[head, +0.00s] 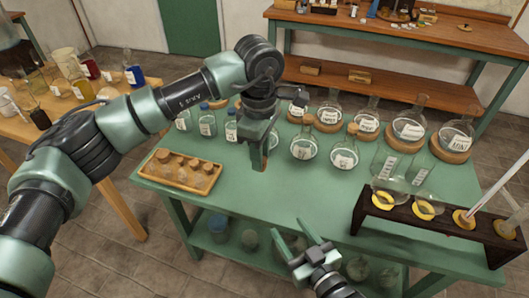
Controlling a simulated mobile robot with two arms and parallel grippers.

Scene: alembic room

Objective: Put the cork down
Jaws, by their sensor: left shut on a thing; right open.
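My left gripper (260,157) points down above the left-middle of the green table (300,195). It is shut on a small brown cork (257,163), which is mostly hidden by the fingers. I cannot tell whether the cork touches the tabletop. A shallow wooden tray (176,186) with several corks in it lies to the left of this gripper, near the table's left end. My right gripper (296,247) is open and empty near the table's front edge, lower in the view.
Labelled round flasks (304,147) stand to the right of my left gripper, more on cork rings behind. Blue-capped bottles (207,125) stand behind the tray. A dark rack (400,217) fills the front right. The front middle of the tabletop is bare.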

